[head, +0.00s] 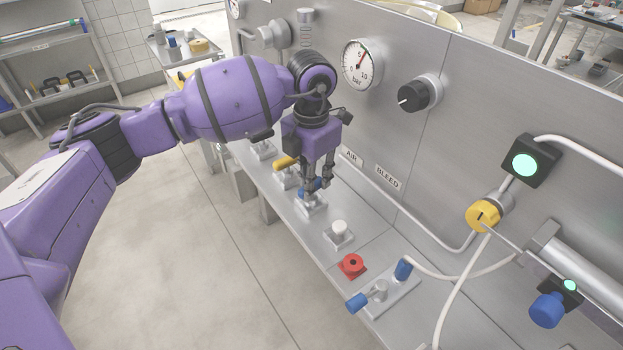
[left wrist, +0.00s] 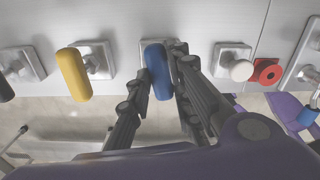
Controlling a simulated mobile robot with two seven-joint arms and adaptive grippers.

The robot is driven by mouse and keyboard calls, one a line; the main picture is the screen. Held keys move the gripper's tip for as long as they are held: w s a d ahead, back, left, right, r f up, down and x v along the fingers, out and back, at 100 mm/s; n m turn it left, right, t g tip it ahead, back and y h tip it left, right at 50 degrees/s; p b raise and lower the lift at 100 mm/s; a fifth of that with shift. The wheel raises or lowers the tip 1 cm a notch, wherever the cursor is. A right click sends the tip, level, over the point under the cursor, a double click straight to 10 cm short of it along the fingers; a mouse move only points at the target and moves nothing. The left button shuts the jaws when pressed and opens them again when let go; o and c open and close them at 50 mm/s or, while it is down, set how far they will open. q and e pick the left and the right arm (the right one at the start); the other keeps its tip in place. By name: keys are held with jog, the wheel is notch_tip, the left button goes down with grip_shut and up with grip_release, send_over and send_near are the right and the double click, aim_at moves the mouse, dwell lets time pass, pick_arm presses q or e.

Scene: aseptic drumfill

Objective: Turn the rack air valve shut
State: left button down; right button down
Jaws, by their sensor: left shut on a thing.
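A row of small valves runs along the rack's ledge. The blue valve handle (head: 309,186) is below and left of the AIR label (head: 350,156). In the left wrist view the blue handle (left wrist: 157,71) points toward the camera, between the two fingers. My left gripper (head: 317,187) reaches down from above and is shut on this blue handle. The fingers partly hide the handle and its grey base (head: 311,206). My right gripper is not in view.
A yellow handle (left wrist: 73,74) is left of the blue one. A white knob (left wrist: 241,70) and a red knob (left wrist: 267,72) are to its right. The BLEED label (head: 387,178) and a round gauge (head: 362,64) are on the panel. The floor (head: 215,270) in front is clear.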

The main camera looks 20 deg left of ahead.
pick_arm(q)
jog(key=shift+m, duration=1)
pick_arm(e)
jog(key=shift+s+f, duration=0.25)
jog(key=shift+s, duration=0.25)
pick_arm(q)
jog(key=c, duration=1.6)
grip_release()
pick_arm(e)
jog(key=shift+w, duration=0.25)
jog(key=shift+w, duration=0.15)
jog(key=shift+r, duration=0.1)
